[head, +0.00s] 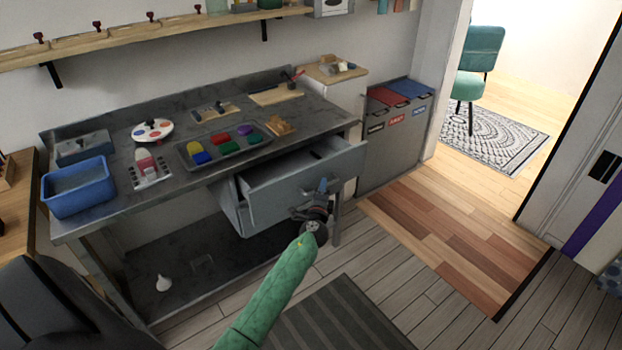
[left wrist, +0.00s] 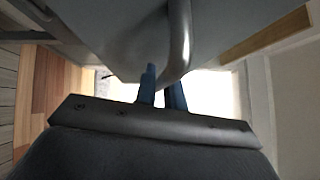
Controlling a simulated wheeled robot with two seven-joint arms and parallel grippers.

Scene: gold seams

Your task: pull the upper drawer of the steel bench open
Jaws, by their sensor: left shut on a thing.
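The steel bench (head: 110,205) stands against the wall in the head view. Its upper drawer (head: 285,200) is grey and stands partly open, with the dark inside showing between its front and the bench top. My left gripper (head: 322,188) is at the drawer front, shut on the handle. In the left wrist view its blue fingers (left wrist: 162,88) close around the curved grey handle bar (left wrist: 181,40). The handle is mostly hidden by the gripper in the head view. My right gripper is not in view.
A tray of coloured blocks (head: 183,155), a blue bin (head: 46,203) and small tools lie on the bench top. Grey bins (head: 408,135) stand right of the bench. A dark striped mat (head: 335,325) lies on the floor in front. The wooden floor to the right is clear.

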